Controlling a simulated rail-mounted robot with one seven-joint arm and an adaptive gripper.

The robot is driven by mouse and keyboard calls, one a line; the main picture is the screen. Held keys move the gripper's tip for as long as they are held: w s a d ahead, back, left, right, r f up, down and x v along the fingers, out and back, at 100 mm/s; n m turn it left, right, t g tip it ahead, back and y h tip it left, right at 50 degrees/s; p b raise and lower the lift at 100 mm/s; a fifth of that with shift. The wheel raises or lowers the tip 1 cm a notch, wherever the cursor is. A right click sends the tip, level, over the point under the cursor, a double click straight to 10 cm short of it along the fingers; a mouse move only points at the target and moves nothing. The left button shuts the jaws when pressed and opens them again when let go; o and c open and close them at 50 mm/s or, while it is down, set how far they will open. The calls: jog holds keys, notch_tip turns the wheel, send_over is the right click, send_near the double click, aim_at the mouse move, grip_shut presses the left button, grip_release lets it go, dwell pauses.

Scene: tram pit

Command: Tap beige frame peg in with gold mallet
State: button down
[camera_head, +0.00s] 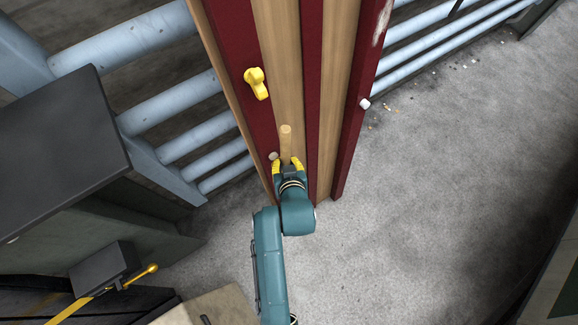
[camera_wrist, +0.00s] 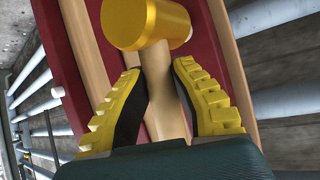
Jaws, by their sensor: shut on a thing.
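My gripper (camera_head: 287,166) is shut on the wooden handle of the gold mallet. In the wrist view the handle runs between my gripper's yellow-padded fingers (camera_wrist: 165,90) up to the gold mallet's thick cylindrical head (camera_wrist: 148,20), close to the door panel. In the head view only a tan handle stub (camera_head: 285,138) shows above the fingertips; I cannot make out the mallet head there. A small beige peg (camera_head: 274,156) sticks out of the red frame just left of my fingertips. The wrist view does not show it clearly; a pale end shows at the mallet head's right side.
The red and wood-striped panel (camera_head: 290,60) stands upright in front. It bears a yellow lever (camera_head: 256,83) above and a white peg (camera_head: 365,103) on its right edge. Pale blue pipes (camera_head: 160,110) lie left. Grey floor (camera_head: 440,200) is open at right.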

jog(key=shift+s+d+r+p, duration=0.4)
jog(key=shift+s+r+p, duration=0.05)
jog(key=shift+s+p, duration=0.1)
jog(key=shift+f, duration=0.15)
jog(key=shift+s, duration=0.1)
jog(key=w, duration=0.1)
jog(key=w+a+b, duration=0.1)
jog(key=w+a, duration=0.1)
jog(key=shift+f+b, duration=0.25)
jog(key=shift+b, duration=0.1)
jog(key=shift+s+d+r+p, duration=0.35)
jog(key=shift+s+d+p, duration=0.2)
jog(key=shift+s+p, duration=0.3)
jog(key=shift+s+d, duration=0.1)
jog(key=shift+d, duration=0.05)
jog(key=shift+f, duration=0.15)
